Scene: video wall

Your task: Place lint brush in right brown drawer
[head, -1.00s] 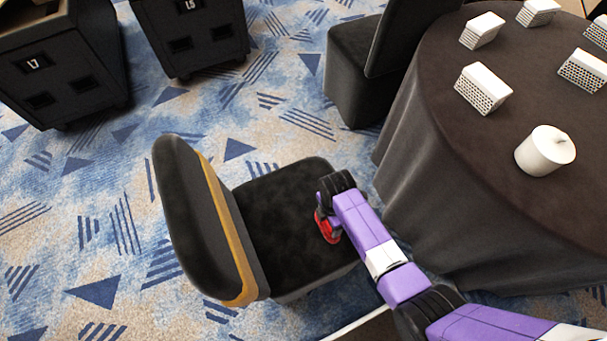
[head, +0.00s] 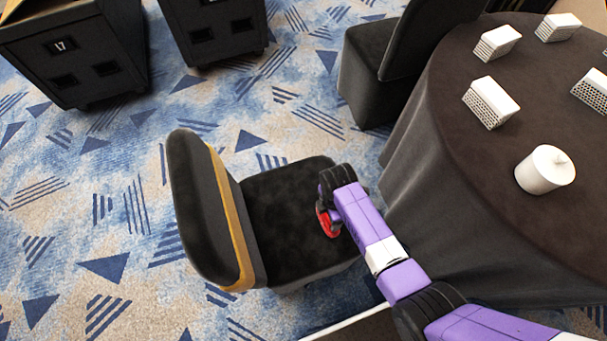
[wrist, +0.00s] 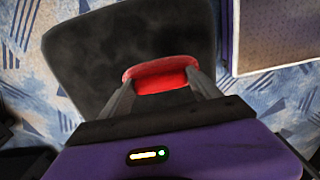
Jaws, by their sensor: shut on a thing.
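A red object, which I take to be the lint brush (wrist: 160,76), is between the two fingers of my gripper (wrist: 160,88) in the wrist view. In the head view the red brush (head: 326,222) shows at the left side of my gripper (head: 328,208), over the black seat of a chair (head: 275,200). My gripper is shut on it. Most of the brush's shape is hidden by the gripper and arm. I cannot tell whether it touches the seat. No brown drawer can be made out in these frames.
A round table with a dark cloth (head: 455,110) stands at the right, bearing white perforated boxes (head: 490,102) and a white lidded jar (head: 545,170). Another dark chair (head: 370,75) is behind. Black cabinets (head: 75,65) stand at the upper left. Patterned carpet (head: 110,200) is clear at the left.

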